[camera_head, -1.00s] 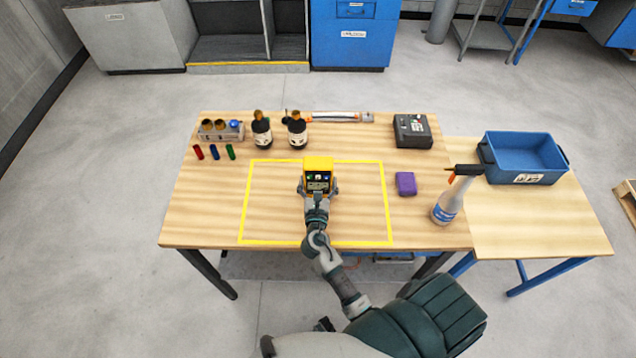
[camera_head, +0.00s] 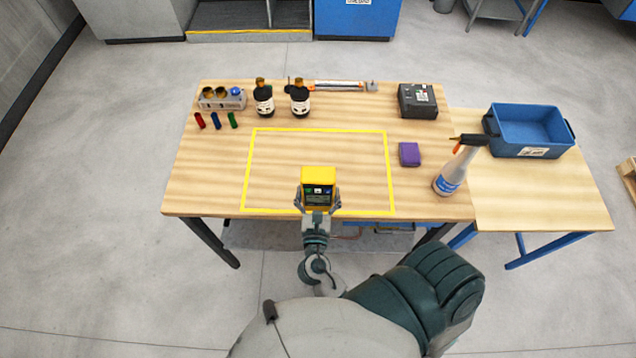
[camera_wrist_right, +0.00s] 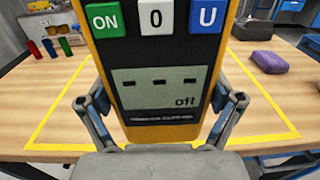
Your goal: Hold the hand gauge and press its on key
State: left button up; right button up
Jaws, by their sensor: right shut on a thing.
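The yellow hand gauge (camera_head: 318,176) is in my right gripper (camera_head: 320,200), near the table's front edge. In the right wrist view, the gauge (camera_wrist_right: 170,65) stands roughly upright with its face toward the camera. The gripper's fingers (camera_wrist_right: 160,115) are shut on its two sides. The gauge's top is cut off in that view. My left gripper is not in view.
A yellow outlined area (camera_head: 318,132) on the table is empty behind the gauge. A purple block (camera_head: 409,154) and a spray bottle (camera_head: 450,175) stand right of it. Two dark bottles (camera_head: 299,100) and a dark box (camera_head: 417,100) are at the back. A blue bin (camera_head: 530,130) is far right.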

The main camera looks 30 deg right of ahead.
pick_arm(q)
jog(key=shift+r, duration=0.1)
pick_arm(e)
jog(key=shift+w, duration=0.1)
jog(key=shift+r+p+x, duration=0.2)
jog(key=shift+p+x, duration=0.55)
jog(key=shift+x, duration=0.3)
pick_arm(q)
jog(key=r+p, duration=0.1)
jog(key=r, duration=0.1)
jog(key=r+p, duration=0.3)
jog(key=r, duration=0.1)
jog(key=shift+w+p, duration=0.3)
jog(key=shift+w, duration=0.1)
pick_arm(e)
jog(key=x, duration=1.3)
jog(key=shift+w+d, duration=0.2)
jog(key=shift+w, duration=0.15)
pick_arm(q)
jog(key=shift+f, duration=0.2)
pick_arm(e)
jog(key=shift+f, duration=0.3)
pick_arm(q)
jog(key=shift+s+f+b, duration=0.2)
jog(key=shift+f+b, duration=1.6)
jog(key=shift+b, duration=0.15)
pick_arm(e)
jog(key=shift+f, duration=2.35)
jog(key=shift+s+f, duration=0.1)
jog(key=shift+f, duration=0.05)
